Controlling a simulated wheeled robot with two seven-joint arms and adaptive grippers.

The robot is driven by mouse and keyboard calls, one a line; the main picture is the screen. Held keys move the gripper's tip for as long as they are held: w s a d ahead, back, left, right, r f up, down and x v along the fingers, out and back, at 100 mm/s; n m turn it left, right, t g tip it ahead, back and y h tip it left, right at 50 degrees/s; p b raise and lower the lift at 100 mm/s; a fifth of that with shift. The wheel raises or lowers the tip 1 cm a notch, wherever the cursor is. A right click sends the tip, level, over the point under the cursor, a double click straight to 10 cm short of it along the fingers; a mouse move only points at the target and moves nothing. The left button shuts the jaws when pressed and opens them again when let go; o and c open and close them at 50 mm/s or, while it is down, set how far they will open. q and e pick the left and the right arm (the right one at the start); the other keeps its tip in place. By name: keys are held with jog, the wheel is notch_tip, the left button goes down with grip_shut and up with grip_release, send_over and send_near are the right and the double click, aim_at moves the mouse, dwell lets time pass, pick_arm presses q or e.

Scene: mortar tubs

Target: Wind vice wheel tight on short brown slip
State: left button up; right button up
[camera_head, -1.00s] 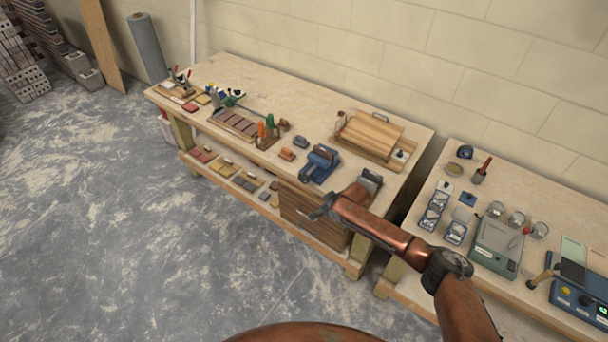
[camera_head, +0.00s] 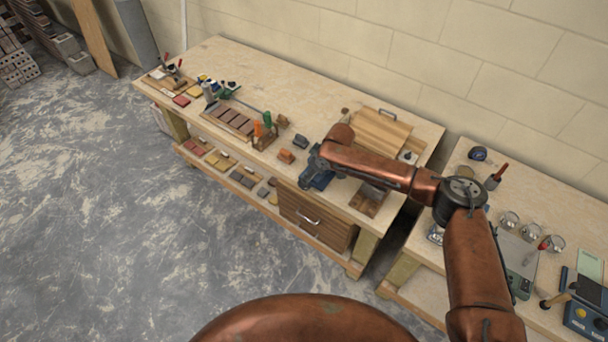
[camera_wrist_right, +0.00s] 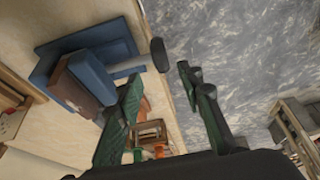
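The blue vice (camera_head: 320,181) stands near the front edge of the long bench, partly hidden by my right arm in the head view. In the right wrist view the vice (camera_wrist_right: 110,50) shows with a brown piece (camera_wrist_right: 78,86) by its blue jaw; I cannot tell how firmly it is held. The dark vice wheel (camera_wrist_right: 158,55) sits at the end of a pale screw shaft. My right gripper (camera_wrist_right: 160,78) is open, its green fingers apart, with the wheel just beyond and between the fingertips, seemingly untouched. My left gripper is not in view.
An orange block (camera_head: 286,156) and a grey block (camera_head: 301,141) lie left of the vice. A tray of brown slips (camera_head: 229,121) is farther left. A drawer unit (camera_head: 315,217) is below. The bench's back left is clear.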

jog(key=x, duration=0.5)
jog(key=shift+a+f, duration=0.1)
jog(key=shift+x, duration=0.8)
jog(key=shift+s, duration=0.1)
jog(key=c, duration=0.7)
grip_shut()
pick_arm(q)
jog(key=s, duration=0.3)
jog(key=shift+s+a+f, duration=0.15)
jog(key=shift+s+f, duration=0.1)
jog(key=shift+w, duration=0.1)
